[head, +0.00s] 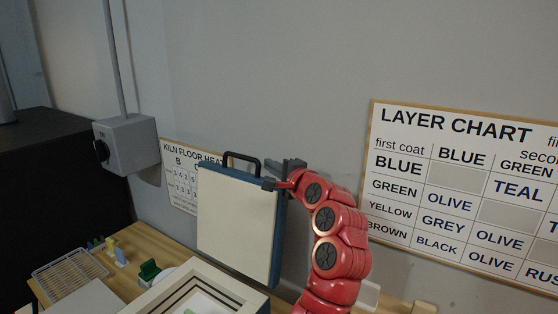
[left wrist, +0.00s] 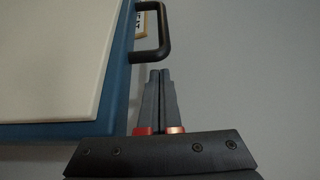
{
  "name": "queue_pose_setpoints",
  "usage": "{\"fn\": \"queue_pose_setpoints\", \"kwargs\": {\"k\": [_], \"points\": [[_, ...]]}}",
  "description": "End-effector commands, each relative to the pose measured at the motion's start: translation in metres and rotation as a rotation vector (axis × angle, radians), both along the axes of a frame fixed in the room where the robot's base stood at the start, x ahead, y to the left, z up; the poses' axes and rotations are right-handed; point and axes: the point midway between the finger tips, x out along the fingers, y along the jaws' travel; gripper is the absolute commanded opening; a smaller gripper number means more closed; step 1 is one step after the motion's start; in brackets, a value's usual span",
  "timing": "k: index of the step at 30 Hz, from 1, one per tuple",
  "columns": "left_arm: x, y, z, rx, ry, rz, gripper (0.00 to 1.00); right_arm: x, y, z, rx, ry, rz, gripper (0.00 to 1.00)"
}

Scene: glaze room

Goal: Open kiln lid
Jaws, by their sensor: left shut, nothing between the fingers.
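The kiln lid (head: 238,222) stands raised, nearly upright, behind the kiln in the head view. It has a cream inner face and a blue edge, and it also shows in the left wrist view (left wrist: 55,60). Its black bar handle (head: 243,157) is on the top edge and shows in the left wrist view (left wrist: 163,35). The kiln (head: 253,300) below is uncovered, with a pale stepped rim. My left gripper (head: 268,184) is at the lid's upper right edge. In the left wrist view its fingers (left wrist: 160,75) are together and empty, just short of the handle. My right gripper is not in view.
A wooden table (head: 142,240) carries a wire rack (head: 68,275) and small coloured pieces (head: 118,256). A green object (head: 149,271) is beside the kiln. A grey switch box (head: 125,145), kiln floor chart (head: 181,188) and layer chart (head: 465,200) are on the wall.

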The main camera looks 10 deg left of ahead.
Motion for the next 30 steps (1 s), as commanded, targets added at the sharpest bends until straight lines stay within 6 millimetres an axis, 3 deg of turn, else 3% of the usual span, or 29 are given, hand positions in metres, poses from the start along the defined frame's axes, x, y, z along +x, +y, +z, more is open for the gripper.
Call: {"fn": "queue_pose_setpoints", "kwargs": {"k": [19,30], "points": [[-0.012,0.006,0.001,-0.005,-0.011,-0.001,0.00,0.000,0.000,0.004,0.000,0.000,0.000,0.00],[-0.065,0.026,0.011,-0.064,-0.179,0.002,0.00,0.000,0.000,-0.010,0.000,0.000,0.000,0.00]]}}
